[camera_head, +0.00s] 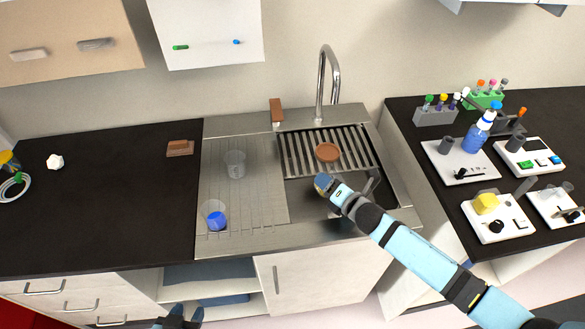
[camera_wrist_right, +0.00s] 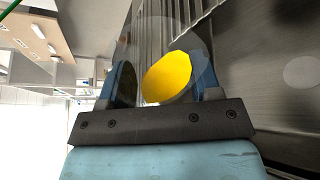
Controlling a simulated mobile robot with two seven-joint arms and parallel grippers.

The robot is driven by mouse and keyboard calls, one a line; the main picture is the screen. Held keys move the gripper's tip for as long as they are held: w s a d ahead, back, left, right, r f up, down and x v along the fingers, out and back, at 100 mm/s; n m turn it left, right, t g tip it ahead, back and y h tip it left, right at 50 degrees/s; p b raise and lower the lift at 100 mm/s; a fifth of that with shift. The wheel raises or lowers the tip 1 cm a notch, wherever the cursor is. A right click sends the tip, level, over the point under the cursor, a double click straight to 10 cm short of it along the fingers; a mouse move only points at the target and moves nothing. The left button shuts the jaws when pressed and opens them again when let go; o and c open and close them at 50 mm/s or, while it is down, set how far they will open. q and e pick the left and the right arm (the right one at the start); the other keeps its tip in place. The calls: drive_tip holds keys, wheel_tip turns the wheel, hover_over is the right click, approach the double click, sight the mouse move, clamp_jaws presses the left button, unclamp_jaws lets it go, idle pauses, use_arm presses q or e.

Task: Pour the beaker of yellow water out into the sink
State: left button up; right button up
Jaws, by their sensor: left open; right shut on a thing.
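My right gripper (camera_head: 324,184) is over the sink (camera_head: 330,219), just in front of the slatted rack. In the right wrist view, its blue fingers (camera_wrist_right: 163,82) are shut on a clear beaker with yellow water (camera_wrist_right: 167,76). The water shows as a bright yellow oval inside the glass. In the head view, the gripper mostly hides this beaker, and I cannot tell its exact tilt. The steel tap (camera_head: 328,75) stands behind the sink. My left gripper (camera_head: 178,318) is open and empty at the bottom edge, in front of the cabinets.
A clear beaker (camera_head: 235,164) and a beaker with blue liquid (camera_head: 214,217) stand on the drainboard (camera_head: 262,197). A brown round item (camera_head: 327,152) lies on the rack (camera_head: 295,157). Lab devices and a yellow item (camera_head: 485,204) crowd the right counter. The left counter (camera_head: 100,215) is mostly clear.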

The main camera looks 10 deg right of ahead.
drive_tip(key=shift+f+m+b, duration=0.15)
drive_tip(key=shift+m+b, duration=0.2)
drive_tip(key=shift+m, duration=0.05)
drive_tip(key=shift+y, duration=0.3)
drive_tip(key=shift+m+b, duration=0.3)
